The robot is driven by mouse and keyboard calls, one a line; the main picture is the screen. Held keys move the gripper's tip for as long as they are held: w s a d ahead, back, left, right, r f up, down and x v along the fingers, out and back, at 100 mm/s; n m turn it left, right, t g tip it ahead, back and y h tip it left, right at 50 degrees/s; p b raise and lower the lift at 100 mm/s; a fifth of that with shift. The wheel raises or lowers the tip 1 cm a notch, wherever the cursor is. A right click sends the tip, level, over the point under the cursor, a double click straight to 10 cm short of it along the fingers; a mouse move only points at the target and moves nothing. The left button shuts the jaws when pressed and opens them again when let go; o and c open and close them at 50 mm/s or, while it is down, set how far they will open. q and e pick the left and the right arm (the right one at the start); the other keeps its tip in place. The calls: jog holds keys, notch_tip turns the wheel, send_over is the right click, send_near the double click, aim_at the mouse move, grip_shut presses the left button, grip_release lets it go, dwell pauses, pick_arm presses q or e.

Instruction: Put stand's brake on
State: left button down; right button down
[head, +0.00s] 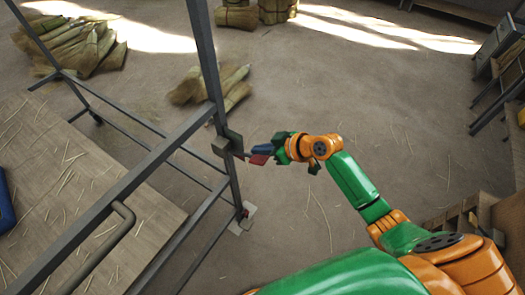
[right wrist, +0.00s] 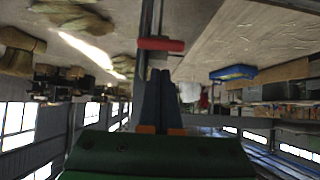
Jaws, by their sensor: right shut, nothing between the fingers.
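The stand is a grey metal frame (head: 207,65) on the left of the head view. A dark bracket (head: 226,147) sits on its near upright post. A red lever (head: 260,159) sticks out to the right of that bracket; it shows as a red bar (right wrist: 160,44) across the post in the right wrist view. I take it to be the brake, though no label shows. My right gripper (head: 256,150) is shut and empty, its blue fingers close beside the lever. In the wrist view its fingertips (right wrist: 160,71) point at the bar; contact cannot be told. My left gripper is out of view.
A pale plate with a small red part (head: 243,216) is at the post's foot. A wooden board (head: 50,165) lies at the left, with a bent grey handle (head: 110,245) near it. Straw bundles (head: 75,42) lie behind. The floor right of the stand is mostly clear.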

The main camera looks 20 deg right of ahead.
jog(key=shift+s+d+f, duration=0.2)
jog(key=shift+f, duration=0.15)
jog(key=shift+s+d+f, duration=0.15)
jog(key=shift+f, duration=0.2)
